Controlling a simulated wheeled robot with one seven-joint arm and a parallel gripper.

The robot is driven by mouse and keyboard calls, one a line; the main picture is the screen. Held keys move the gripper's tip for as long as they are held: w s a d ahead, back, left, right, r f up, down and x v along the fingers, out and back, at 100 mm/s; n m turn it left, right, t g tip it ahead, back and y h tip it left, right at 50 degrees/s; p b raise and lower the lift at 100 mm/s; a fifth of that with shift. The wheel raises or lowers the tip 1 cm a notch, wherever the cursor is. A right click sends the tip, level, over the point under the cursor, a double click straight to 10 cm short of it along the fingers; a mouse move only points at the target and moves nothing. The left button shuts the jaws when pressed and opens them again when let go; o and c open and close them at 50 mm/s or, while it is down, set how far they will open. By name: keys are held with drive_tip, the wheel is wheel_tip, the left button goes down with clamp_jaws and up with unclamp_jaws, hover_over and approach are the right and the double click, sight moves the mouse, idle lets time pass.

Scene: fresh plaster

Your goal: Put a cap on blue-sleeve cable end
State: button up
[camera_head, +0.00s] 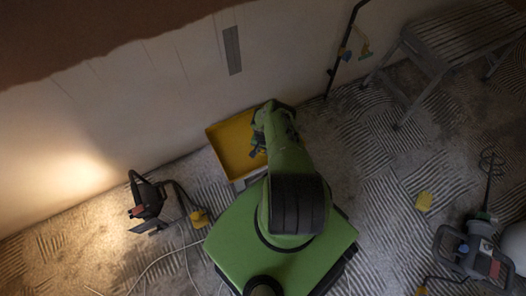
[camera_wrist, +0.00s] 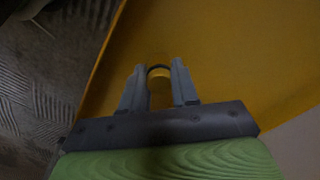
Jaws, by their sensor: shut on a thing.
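My gripper (camera_wrist: 159,75) is shut on a small round cap-like thing (camera_wrist: 159,71) with a dark rim and a yellowish middle. The yellow tray (camera_wrist: 228,58) lies below the fingertips and fills much of the wrist view. In the head view my gripper (camera_head: 257,150) is over the yellow tray (camera_head: 226,149), partly hidden by my arm. Against the wall, small coloured ends hang by a dark upright conduit (camera_head: 335,72). One looks blue (camera_head: 342,51) and another looks green and orange (camera_head: 365,50). They are too small to make out fully.
A lit work lamp (camera_head: 147,200) with cables is on the floor at left.

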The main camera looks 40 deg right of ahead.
drive_tip(key=shift+f, duration=0.15)
drive_tip(key=o, duration=1)
